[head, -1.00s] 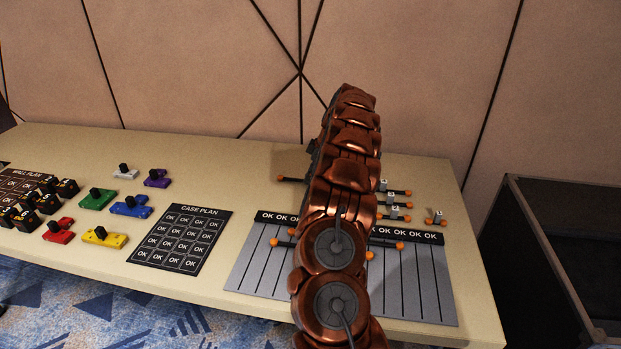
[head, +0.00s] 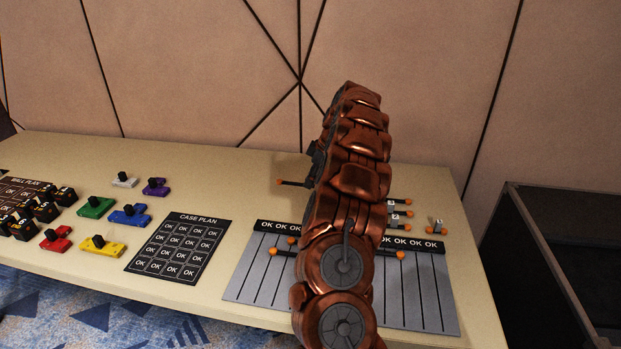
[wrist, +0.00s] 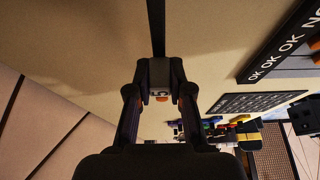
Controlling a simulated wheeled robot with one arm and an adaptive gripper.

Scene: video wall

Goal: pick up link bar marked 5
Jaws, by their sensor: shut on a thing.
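My gripper (wrist: 158,95) is shut on the grey block of a link bar in the wrist view. The block's mark is too small to read. In the head view, my copper arm hides most of the bar. Its dark rod (head: 295,183) with an orange tip sticks out left of the arm. The gripper shows only partly there (head: 314,160).
Other link bars with grey tags (head: 400,215) lie right of my arm, and a small tagged one (head: 437,226) stands further right. Another bar (head: 285,252) lies across the grey striped sheet (head: 250,280). The case plan card (head: 180,246) and coloured connectors (head: 128,215) are left.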

